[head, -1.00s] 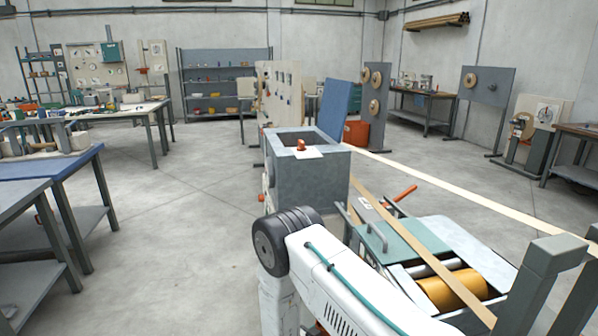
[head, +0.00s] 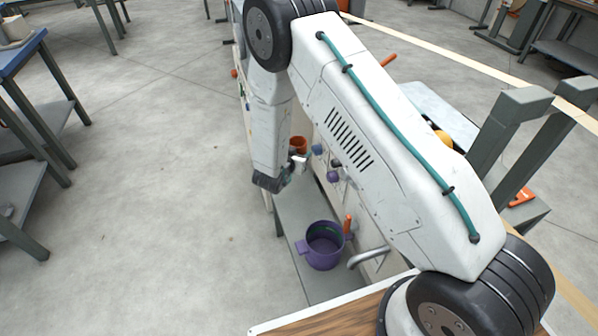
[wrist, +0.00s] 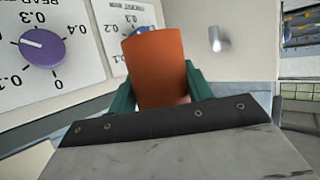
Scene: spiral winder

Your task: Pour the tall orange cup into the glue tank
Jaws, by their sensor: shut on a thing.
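The tall orange cup (head: 298,144) is held at my gripper (head: 299,160), beside the front of the machine and above a grey shelf. In the wrist view the cup (wrist: 155,65) fills the space between the teal fingers of my gripper (wrist: 160,90), which are shut on it from both sides. The cup looks roughly upright in the head view; its contents cannot be made out. I cannot identify the glue tank in either current view; my arm covers much of the machine.
A purple two-handled pot (head: 323,247) stands on the grey shelf (head: 298,212) below my gripper. A panel with dials and a purple knob (wrist: 43,45) is close by in the wrist view.

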